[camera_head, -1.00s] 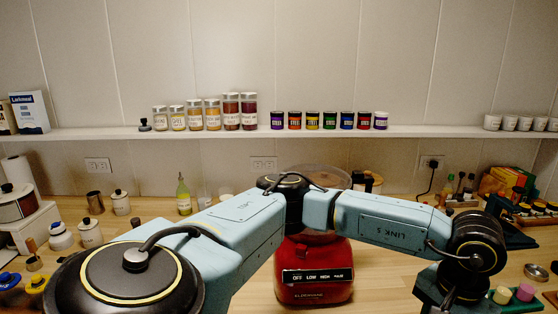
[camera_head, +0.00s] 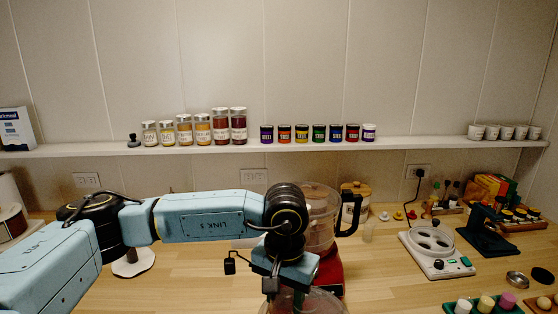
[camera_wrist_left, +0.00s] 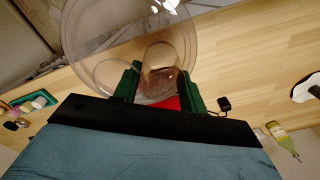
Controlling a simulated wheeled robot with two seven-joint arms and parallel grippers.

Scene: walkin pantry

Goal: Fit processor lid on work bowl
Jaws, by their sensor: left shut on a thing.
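The clear work bowl (camera_head: 318,232) with its black handle (camera_head: 349,215) stands upright on the red processor base (camera_head: 330,272), partly hidden by my left arm. My left gripper (camera_head: 290,296) is in front of the base, low in the head view, pointing down. It is shut on the clear processor lid (camera_head: 318,303), which is cut off by the bottom edge. In the left wrist view the lid (camera_wrist_left: 95,35) is a wide clear disc, and its tube stands between the green fingers of the gripper (camera_wrist_left: 160,75). The lid is apart from the bowl. My right gripper is not in view.
A white appliance with round wells (camera_head: 435,250) stands to the right, with a green tray (camera_head: 485,304) in front of it. A lidded canister (camera_head: 355,195) is behind the bowl. A shelf (camera_head: 200,150) with jars runs along the wall.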

